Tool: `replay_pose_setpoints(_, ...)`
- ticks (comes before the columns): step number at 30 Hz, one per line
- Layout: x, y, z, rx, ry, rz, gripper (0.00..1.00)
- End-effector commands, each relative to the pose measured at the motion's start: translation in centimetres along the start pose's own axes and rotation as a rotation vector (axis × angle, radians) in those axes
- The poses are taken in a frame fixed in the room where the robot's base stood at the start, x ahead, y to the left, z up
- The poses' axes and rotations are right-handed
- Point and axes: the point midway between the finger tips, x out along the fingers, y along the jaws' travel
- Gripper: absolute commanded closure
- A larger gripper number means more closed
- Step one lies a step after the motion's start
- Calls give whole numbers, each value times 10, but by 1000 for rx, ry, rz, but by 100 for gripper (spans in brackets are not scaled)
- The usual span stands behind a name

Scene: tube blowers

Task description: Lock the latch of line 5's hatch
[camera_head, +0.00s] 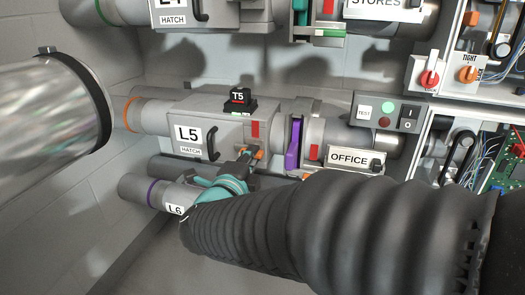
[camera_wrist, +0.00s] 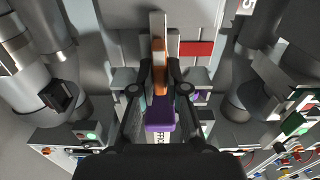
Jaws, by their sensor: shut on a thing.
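Line 5's hatch (camera_head: 188,136) is the grey box marked L5 with a black handle (camera_head: 212,144); its lid looks closed. A red mark (camera_head: 255,130) is at its right end, and it also shows in the wrist view (camera_wrist: 196,48). The latch, a narrow lever with an orange part (camera_head: 260,154), is below that mark. In the wrist view the latch (camera_wrist: 158,54) lies between the fingers of my gripper (camera_wrist: 159,86), which is shut on it. My gripper (camera_head: 245,162) is small and partly hidden in the head view.
A purple lever (camera_head: 293,145) stands right of the latch; in the wrist view purple (camera_wrist: 160,118) shows just below the fingers. The OFFICE plate (camera_head: 357,159) and a button box (camera_head: 388,112) are farther right. The L6 pipe (camera_head: 143,188) runs below, close to my arm.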

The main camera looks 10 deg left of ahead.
Motion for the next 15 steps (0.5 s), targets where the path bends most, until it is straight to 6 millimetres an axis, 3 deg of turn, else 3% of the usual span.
replay_pose_setpoints(15,0,1,0,42,0,1,100)
